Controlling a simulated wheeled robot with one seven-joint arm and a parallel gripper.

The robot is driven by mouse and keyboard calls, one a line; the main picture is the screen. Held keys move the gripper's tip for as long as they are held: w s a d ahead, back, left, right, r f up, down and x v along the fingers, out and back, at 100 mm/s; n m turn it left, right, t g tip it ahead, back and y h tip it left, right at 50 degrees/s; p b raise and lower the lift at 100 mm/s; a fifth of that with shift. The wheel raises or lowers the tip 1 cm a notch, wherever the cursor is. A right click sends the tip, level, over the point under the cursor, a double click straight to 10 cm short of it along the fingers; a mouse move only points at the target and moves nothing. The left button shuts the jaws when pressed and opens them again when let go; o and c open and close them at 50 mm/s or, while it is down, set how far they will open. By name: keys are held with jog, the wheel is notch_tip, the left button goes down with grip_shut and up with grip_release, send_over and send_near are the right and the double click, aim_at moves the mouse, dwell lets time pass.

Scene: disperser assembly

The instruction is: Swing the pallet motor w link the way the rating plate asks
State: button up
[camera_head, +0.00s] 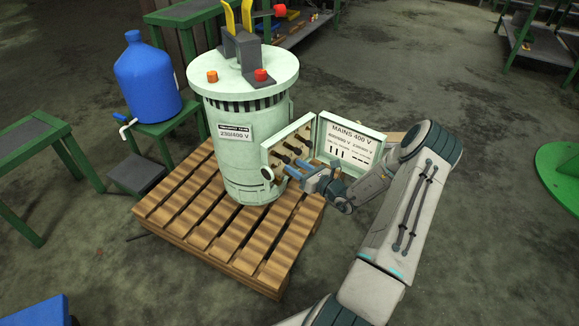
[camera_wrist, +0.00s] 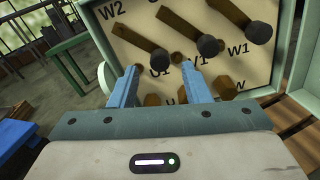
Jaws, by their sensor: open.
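The pale green pallet motor (camera_head: 240,150) stands upright on a wooden pallet, its terminal box (camera_head: 290,150) open. A rating plate (camera_head: 236,133) reads 230/400 V; the box lid (camera_head: 350,142) reads MAINS 400 V with small link diagrams. In the wrist view, several brown bars with black knobs lie slanted and parallel on the cream board. The rightmost link (camera_wrist: 236,12), its knob near the W1 mark, seems the w link. My gripper (camera_wrist: 160,72) is open before the board; the leftmost knob (camera_wrist: 160,60) shows between its fingertips. Contact cannot be told. It also shows in the head view (camera_head: 294,169).
Brass hex studs (camera_wrist: 229,88) show along the board's lower part. The open lid stands close beside my gripper. The pallet (camera_head: 180,215) lies under the motor. A blue jug (camera_head: 148,78) stands on a green stand at left. The floor in front is clear.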

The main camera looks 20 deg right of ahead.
aim_at(289, 162)
jog(key=shift+b+x, duration=0.3)
jog(key=shift+x, duration=1.45)
grip_shut()
